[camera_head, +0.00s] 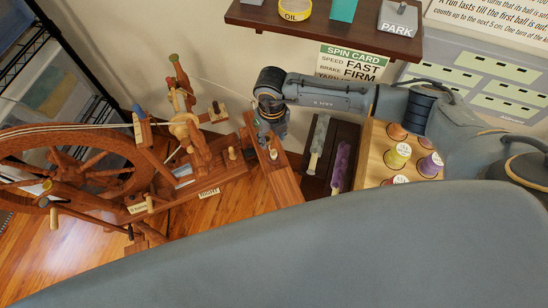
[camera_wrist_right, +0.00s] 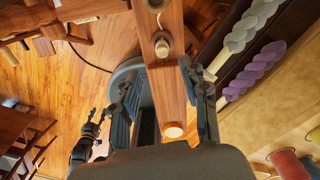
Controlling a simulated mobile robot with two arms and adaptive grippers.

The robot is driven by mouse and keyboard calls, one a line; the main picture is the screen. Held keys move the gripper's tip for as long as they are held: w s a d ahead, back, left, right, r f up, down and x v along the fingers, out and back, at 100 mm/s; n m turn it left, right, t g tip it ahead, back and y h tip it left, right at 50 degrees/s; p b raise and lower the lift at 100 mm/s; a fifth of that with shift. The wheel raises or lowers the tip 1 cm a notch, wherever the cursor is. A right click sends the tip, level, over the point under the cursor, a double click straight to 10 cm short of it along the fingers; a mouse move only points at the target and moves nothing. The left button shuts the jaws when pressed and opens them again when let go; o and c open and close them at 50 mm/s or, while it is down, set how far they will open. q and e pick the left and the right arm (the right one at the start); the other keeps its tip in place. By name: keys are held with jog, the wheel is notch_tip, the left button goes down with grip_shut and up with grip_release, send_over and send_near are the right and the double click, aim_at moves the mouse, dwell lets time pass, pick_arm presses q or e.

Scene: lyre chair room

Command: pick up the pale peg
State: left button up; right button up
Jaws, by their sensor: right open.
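A pale peg (camera_head: 273,154) stands on a reddish wooden bar (camera_head: 283,182), just below my right gripper (camera_head: 271,140) in the head view. The right wrist view shows the bar between my open fingers (camera_wrist_right: 162,100). There a pale round end (camera_wrist_right: 173,130) shows on the bar, low between the fingers. A second pale-topped peg (camera_wrist_right: 162,47) stands farther up the bar. I cannot tell which of the two is the one in the head view. The fingers hold nothing. My left gripper cannot be made out in the head view.
A spinning wheel (camera_head: 68,165) stands left of the bar, with another pale peg (camera_head: 233,153) on its base. Right of the bar, a dark tray (camera_head: 343,130) holds grey and purple braids. A wooden spool box (camera_head: 375,135) lies beyond. A shelf (camera_head: 310,30) overhangs behind.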

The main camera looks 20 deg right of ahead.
aim_at(274, 151)
notch_tip(274, 151, down, 4)
jog(key=shift+w+f+b, duration=0.1)
jog(key=shift+b, duration=0.9)
jog(key=shift+f+b, duration=0.3)
jog(key=shift+f, duration=0.35)
jog(key=f+b, duration=0.1)
jog(key=f, duration=0.1)
jog(key=f+b, duration=0.1)
jog(key=b, duration=0.1)
jog(key=shift+d+f, duration=0.2)
jog(key=shift+f, duration=0.2)
jog(key=shift+f+b, duration=0.3)
jog(key=shift+b, duration=0.05)
pick_arm(q)
notch_tip(274, 151, down, 7)
jog(key=w+d, duration=0.1)
jog(key=shift+w, duration=0.35)
pick_arm(e)
jog(key=shift+r, duration=0.1)
jog(key=shift+c, duration=0.5)
pick_arm(q)
jog(key=shift+a, duration=0.1)
pick_arm(e)
grip_shut()
